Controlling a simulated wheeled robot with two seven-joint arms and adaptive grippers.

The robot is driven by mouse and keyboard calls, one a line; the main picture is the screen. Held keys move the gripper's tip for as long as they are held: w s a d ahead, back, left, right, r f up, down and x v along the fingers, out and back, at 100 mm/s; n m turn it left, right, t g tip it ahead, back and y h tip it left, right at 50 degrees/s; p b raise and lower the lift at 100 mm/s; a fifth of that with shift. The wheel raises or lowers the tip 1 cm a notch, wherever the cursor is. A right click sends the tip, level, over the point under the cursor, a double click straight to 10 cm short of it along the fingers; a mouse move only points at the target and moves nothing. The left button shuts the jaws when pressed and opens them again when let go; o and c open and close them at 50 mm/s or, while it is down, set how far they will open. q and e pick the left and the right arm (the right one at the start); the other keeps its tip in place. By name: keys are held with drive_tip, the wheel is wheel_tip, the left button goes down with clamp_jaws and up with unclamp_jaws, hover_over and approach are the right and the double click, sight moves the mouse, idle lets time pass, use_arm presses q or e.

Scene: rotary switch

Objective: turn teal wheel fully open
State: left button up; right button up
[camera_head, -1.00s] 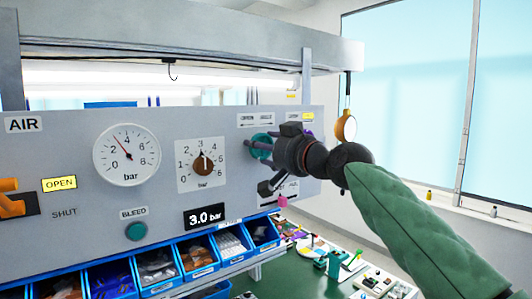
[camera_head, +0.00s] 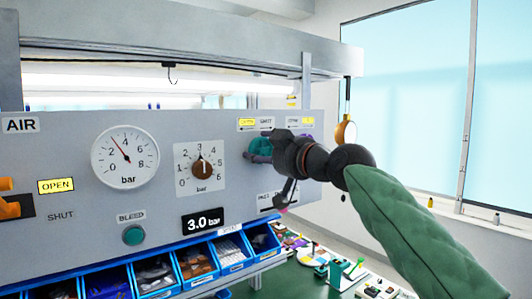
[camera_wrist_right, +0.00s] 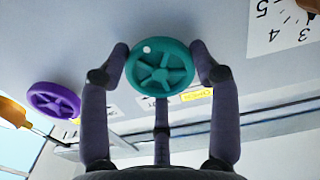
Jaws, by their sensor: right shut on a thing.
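The teal wheel (camera_head: 262,147) is on the grey panel, partly hidden behind my right gripper in the head view. The wrist view shows the whole spoked wheel (camera_wrist_right: 160,68), with a white dot near its upper left rim. My right gripper (camera_head: 270,150) is shut on the wheel, with a finger at each side of the rim and a third below it in the wrist view (camera_wrist_right: 160,60). The left half of the label (camera_head: 247,123) above the wheel is lit yellow. My left gripper is not in view.
A purple wheel (camera_wrist_right: 55,100) sits beside the teal one. The panel also has a dial gauge (camera_head: 125,157), a brown knob (camera_head: 202,168), a teal bleed button (camera_head: 134,235) and an orange handle (camera_head: 9,206). Blue bins (camera_head: 195,262) line the bottom. An orange item (camera_head: 346,132) hangs at right.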

drive_tip(key=shift+s+d+r, duration=0.15)
drive_tip(key=shift+r, duration=0.25)
drive_tip(key=shift+s+d+r, duration=0.1)
drive_tip(key=shift+r, duration=0.25)
drive_tip(key=o, duration=1.1)
drive_tip(key=shift+w+a+f, duration=0.1)
drive_tip(key=shift+w+a, duration=0.05)
drive_tip(key=shift+o, duration=0.2)
drive_tip(key=shift+a+f, duration=0.15)
drive_tip(key=shift+f, duration=0.1)
drive_tip(key=shift+f, duration=0.1)
drive_tip(key=v, duration=1.2)
